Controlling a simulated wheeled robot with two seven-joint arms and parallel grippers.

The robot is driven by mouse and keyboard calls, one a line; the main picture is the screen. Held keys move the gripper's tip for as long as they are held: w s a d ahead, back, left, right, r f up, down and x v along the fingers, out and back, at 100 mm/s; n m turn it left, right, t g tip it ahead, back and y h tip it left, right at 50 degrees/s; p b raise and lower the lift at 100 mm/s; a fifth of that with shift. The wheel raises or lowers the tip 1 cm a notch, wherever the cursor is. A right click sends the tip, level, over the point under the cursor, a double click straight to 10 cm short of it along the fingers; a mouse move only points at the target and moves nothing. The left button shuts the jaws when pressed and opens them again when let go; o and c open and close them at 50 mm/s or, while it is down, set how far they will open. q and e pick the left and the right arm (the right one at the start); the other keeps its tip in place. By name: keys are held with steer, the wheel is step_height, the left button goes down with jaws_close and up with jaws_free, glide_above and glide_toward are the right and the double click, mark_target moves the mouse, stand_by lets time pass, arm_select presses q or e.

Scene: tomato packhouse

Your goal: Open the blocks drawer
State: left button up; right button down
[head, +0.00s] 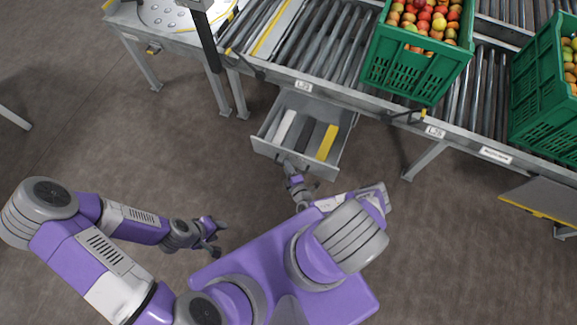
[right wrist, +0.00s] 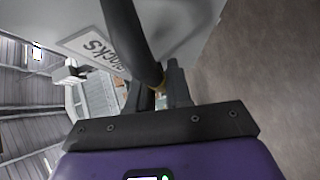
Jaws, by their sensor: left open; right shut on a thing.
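The blocks drawer (head: 265,148) is pulled out from under the roller conveyor. Inside it lie a white block (head: 285,127), a dark grey block (head: 303,133) and a yellow block (head: 327,142). In the right wrist view its front carries a label (right wrist: 92,50) reading "blocks", and the dark handle bar (right wrist: 133,40) runs down to the fingers. My right gripper (head: 289,170) is at the drawer's front, shut on the handle; its fingers also show in the right wrist view (right wrist: 160,92). My left gripper (head: 214,241) is open and empty above the floor, left of the drawer.
Green crates of tomatoes stand on the conveyor, one at the top middle (head: 398,70) and one at the right edge (head: 545,125). The conveyor's front rail (head: 345,98) and its legs border the drawer. The floor (head: 190,145) left of the drawer is clear.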

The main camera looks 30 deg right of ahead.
steer(key=shift+d, duration=0.1)
steer(key=c, duration=1.1)
jaws_free()
steer(key=shift+c, duration=0.2)
steer(key=o, duration=0.7)
steer(key=r+p, duration=0.1)
steer(key=r, duration=0.2)
steer(key=r+p, duration=0.2)
steer(key=r, duration=0.1)
steer(key=r+p, duration=0.2)
steer(key=r, duration=0.1)
steer(key=shift+w+d+r, duration=0.15)
steer(key=shift+w+r, duration=0.15)
steer(key=shift+r, duration=0.1)
steer(key=shift+r+p, duration=0.3)
steer(key=shift+r, duration=0.05)
steer(key=shift+c, duration=0.2)
steer(key=shift+s+r, duration=0.2)
steer(key=c, duration=0.7)
steer(key=shift+o, duration=0.2)
steer(key=shift+s+a+f, duration=0.1)
steer(key=shift+a, duration=0.1)
steer(key=shift+f, duration=0.25)
